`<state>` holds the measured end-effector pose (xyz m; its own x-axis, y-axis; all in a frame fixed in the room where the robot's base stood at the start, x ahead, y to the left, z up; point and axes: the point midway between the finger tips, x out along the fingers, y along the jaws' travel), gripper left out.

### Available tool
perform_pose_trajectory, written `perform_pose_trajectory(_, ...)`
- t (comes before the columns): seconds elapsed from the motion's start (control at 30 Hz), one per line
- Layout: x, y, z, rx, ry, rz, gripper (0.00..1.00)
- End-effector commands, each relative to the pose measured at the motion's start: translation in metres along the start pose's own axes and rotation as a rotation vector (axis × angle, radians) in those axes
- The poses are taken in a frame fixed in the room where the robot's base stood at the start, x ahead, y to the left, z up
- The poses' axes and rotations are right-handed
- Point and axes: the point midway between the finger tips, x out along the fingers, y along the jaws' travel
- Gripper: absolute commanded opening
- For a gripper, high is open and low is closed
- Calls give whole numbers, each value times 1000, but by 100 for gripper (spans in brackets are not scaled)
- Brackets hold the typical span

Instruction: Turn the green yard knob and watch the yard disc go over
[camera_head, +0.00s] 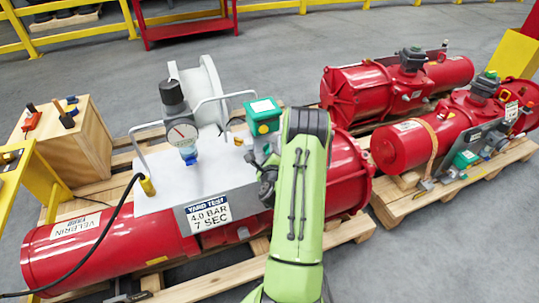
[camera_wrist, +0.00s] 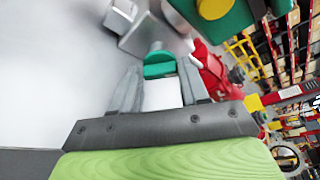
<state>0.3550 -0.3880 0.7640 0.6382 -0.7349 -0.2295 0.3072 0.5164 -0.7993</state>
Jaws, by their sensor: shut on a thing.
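The green knob (camera_wrist: 159,66) shows in the wrist view between the two grey fingertips of my gripper (camera_wrist: 160,76). The gripper is shut on it. The knob sits by a grey metal block on the pale panel. In the head view my green arm reaches down over the red actuator, and its dark wrist hides the knob and fingertips. I cannot make out a disc face clearly.
The white panel (camera_head: 165,190) carries a gauge (camera_head: 182,135), a black-topped regulator and metal handles. A sign (camera_head: 208,212) reads "4.0 BAR 7 SEC". A black hose (camera_head: 118,215) runs at left. More red actuators (camera_head: 410,145) lie on a pallet at right.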

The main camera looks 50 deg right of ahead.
Motion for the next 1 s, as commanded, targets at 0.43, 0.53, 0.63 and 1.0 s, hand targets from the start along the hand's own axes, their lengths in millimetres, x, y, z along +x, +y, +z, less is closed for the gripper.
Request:
perform_pose_trajectory(0.43, 0, 2, 0, 1, 0, 5, 70)
perform_pose_trajectory(0.53, 0, 2, 0, 1, 1, 7, 70)
perform_pose_trajectory(0.63, 0, 3, 0, 3, 1, 9, 70)
perform_pose_trajectory(1.0, 0, -14, -3, 578, 4, 238, 70)
